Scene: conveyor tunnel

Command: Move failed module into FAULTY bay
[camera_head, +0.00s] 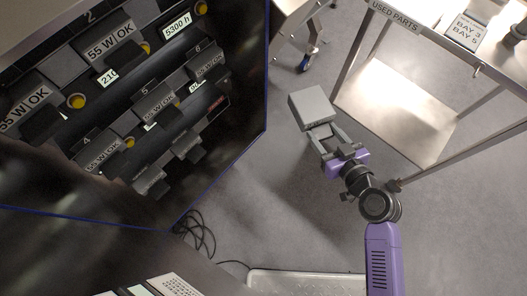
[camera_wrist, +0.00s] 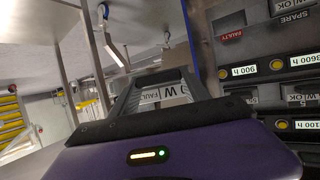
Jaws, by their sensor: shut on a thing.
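My gripper (camera_head: 325,136) is shut on a grey box-shaped module (camera_head: 311,105), held in the open over the floor between the rack and a metal table. In the wrist view the module's label (camera_wrist: 172,94) shows between the fingers, reading in part "W" and "FAUL". The dark rack (camera_head: 246,140) stands left in the head view, with several modules marked "55 W OK". A red FAULTY label (camera_wrist: 232,36) is on the rack at upper right in the wrist view; a small red strip (camera_head: 217,103) shows on the rack in the head view. I cannot tell whether the FAULTY bay is empty.
A metal table marked USED PARTS (camera_head: 393,16) stands at upper right, with a lower shelf (camera_head: 395,110) and a "BAY 3 BAY 5" card (camera_head: 466,32). A wheeled cart (camera_head: 303,63) is at the top. Black cables (camera_head: 196,232) lie by the rack. Floor between is clear.

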